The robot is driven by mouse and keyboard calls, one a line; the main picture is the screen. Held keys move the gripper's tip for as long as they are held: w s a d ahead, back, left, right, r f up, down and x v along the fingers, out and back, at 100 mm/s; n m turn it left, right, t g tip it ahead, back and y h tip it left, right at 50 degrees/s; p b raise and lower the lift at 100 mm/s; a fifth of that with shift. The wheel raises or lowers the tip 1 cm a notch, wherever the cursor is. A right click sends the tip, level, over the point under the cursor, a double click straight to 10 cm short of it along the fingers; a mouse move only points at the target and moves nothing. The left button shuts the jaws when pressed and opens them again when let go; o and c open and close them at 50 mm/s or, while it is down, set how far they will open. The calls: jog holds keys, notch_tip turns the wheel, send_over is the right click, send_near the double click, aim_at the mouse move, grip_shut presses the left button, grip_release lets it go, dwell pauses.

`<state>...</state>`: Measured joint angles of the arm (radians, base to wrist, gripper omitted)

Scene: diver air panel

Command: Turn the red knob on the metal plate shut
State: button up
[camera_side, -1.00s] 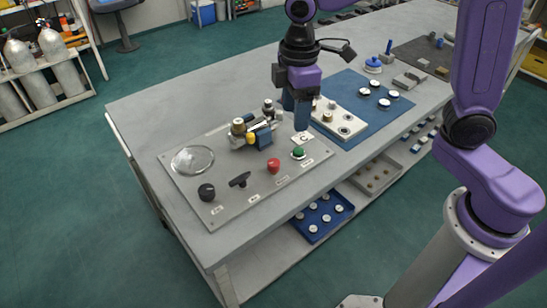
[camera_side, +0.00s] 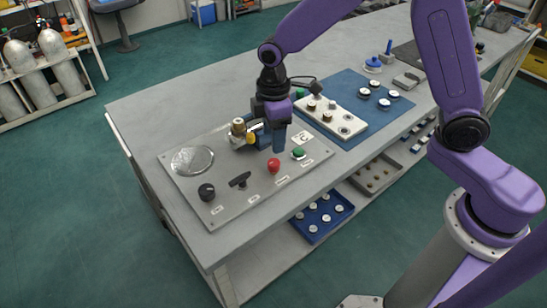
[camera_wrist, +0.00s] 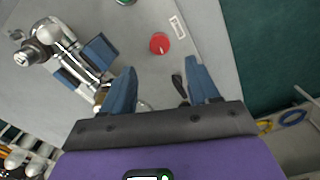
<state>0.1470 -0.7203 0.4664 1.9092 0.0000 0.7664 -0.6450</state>
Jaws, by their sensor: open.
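The red knob (camera_side: 273,165) stands on the metal plate (camera_side: 225,207), between a black T-handle and a green knob. In the wrist view the red knob (camera_wrist: 159,43) shows as a round red top, just beyond the fingertips and between their lines. My gripper (camera_side: 279,148) points down above the plate, close to the red knob on its far side. In the wrist view my gripper (camera_wrist: 162,70) has its two blue fingers wide apart with nothing between them. The fingers appear clear of the knob.
The green knob (camera_side: 299,153) is to the right of the red one, the black T-handle (camera_side: 240,180) and black round knob (camera_side: 206,191) to the left. Brass and metal valve fittings (camera_side: 238,128) with blue parts stand close behind. A round gauge (camera_side: 192,160) lies at the plate's left.

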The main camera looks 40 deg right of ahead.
aim_at(273, 162)
notch_tip(273, 162, down, 8)
jog(key=shift+f, duration=0.25)
jog(key=c, duration=1)
